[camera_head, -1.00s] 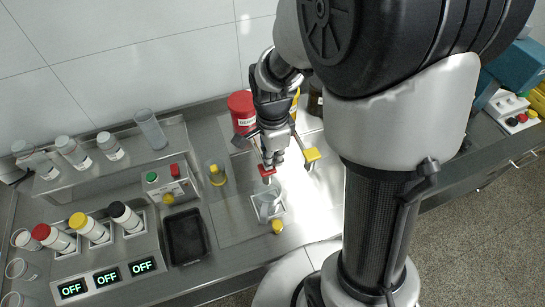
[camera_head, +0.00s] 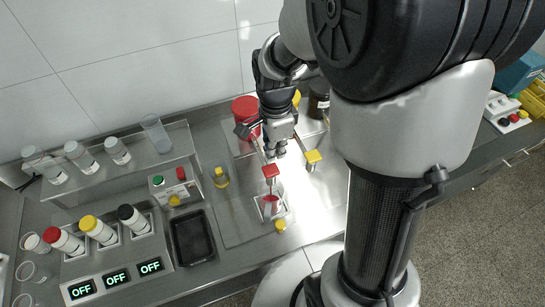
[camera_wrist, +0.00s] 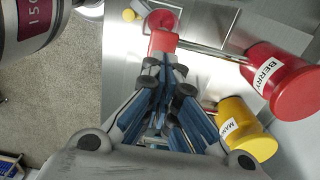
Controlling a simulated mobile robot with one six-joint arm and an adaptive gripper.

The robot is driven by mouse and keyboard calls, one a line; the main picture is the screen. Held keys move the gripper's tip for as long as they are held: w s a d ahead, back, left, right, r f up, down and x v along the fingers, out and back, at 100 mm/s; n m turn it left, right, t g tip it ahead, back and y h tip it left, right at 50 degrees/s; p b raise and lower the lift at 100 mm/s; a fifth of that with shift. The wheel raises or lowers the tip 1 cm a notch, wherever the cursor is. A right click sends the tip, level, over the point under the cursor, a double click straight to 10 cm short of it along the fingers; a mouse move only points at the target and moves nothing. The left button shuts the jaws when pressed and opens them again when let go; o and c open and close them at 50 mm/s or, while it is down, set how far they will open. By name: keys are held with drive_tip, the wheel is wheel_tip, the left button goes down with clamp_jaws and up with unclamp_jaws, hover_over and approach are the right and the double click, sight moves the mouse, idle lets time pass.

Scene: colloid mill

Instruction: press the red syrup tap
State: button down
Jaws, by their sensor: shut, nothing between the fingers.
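The red syrup tap (camera_head: 270,172) sticks out toward the front from the red container (camera_head: 245,112), over a clear cup (camera_head: 272,208) with red in it. In the wrist view the red tap (camera_wrist: 163,43) lies just beyond my fingertips, and the red container (camera_wrist: 290,88) reads "BERRY". Part of the cup (camera_wrist: 160,20) shows behind the tap, red inside. My gripper (camera_head: 272,156) is shut and empty, pointing down with its tips at the tap; it also fills the middle of the wrist view (camera_wrist: 165,66). Whether the tips touch the tap is hard to tell.
A yellow tap (camera_head: 313,157) sits to the right of the red one, and a yellow container (camera_wrist: 245,122) is close to my fingers. A yellow button (camera_head: 280,226) is in front of the cup. A black tray (camera_head: 193,237) and several bottles stand left.

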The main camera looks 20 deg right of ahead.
sight(276, 168)
wheel_tip(276, 168, up, 7)
drive_tip(key=shift+d+r+p, duration=0.15)
drive_tip(key=shift+d+p, duration=0.15)
drive_tip(key=shift+p, duration=0.1)
idle(1.4)
wheel_tip(276, 168, up, 2)
drive_tip(key=p, duration=0.9)
drive_tip(key=shift+a, duration=0.1)
drive_tip(key=shift+f, duration=0.3)
wheel_tip(276, 168, down, 14)
drive_tip(key=shift+r, duration=0.15)
